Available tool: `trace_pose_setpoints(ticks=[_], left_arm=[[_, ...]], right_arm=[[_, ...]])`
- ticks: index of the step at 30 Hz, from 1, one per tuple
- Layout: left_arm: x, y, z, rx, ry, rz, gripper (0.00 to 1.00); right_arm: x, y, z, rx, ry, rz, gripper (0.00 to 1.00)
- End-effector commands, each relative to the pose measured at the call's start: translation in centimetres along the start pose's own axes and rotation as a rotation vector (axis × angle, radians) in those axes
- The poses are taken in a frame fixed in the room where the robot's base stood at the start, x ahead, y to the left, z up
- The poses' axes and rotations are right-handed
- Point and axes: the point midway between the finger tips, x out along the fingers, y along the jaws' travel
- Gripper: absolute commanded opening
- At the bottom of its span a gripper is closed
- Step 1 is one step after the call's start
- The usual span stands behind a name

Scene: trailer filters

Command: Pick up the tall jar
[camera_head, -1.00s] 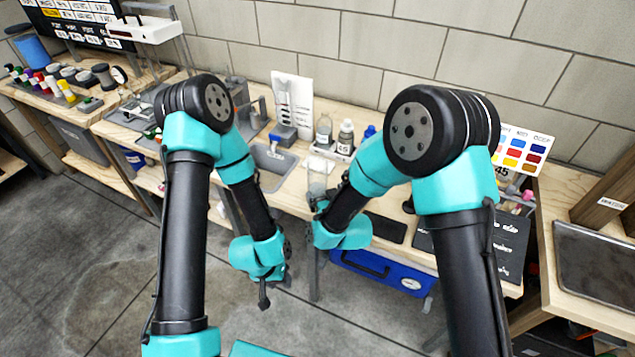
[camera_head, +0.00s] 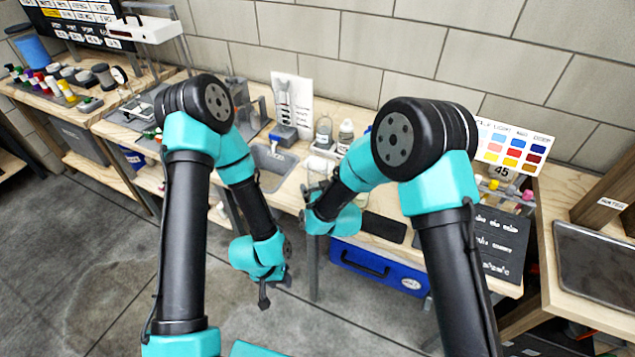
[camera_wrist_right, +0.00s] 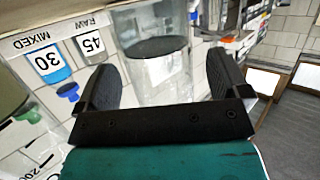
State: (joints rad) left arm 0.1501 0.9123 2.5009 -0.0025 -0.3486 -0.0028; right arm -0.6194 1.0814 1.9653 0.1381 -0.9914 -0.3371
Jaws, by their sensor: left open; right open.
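The tall jar (camera_wrist_right: 165,78) is a clear cylinder with a dark grey disc near one end. In the right wrist view it lies between the two black fingers of my right gripper (camera_wrist_right: 164,82), which are open on either side of it. I cannot tell whether the fingers touch it. In the head view the jar (camera_head: 317,172) is faint on the bench by the sink, just behind my right gripper (camera_head: 308,205). My left gripper (camera_head: 264,294) hangs over the floor in front of the bench, away from the jar, open and empty.
Bottles (camera_head: 345,135) stand in a tray behind the jar. A sink (camera_head: 270,165) is to the left. A blue case (camera_head: 380,268) sits below the bench.

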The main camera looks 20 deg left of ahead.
Motion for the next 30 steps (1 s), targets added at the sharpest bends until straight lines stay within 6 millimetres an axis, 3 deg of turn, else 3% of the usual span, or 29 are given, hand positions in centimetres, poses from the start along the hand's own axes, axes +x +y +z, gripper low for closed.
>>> trace_pose_setpoints(ticks=[3, 21, 30], left_arm=[[0.0, 0.0, 0.0, 0.0, 0.0, 0.0, 0.43], [0.0, 0.0, 0.0, 0.0, 0.0, 0.0, 0.43], [0.0, 0.0, 0.0, 0.0, 0.0, 0.0, 0.43]], right_arm=[[-0.01, 0.0, 0.0, 0.0, 0.0, 0.0, 0.92], [-0.01, 0.0, -0.01, 0.0, 0.0, 0.0, 0.35], [-0.02, 0.0, -0.08, 0.0, 0.001, 0.0, 0.34]])
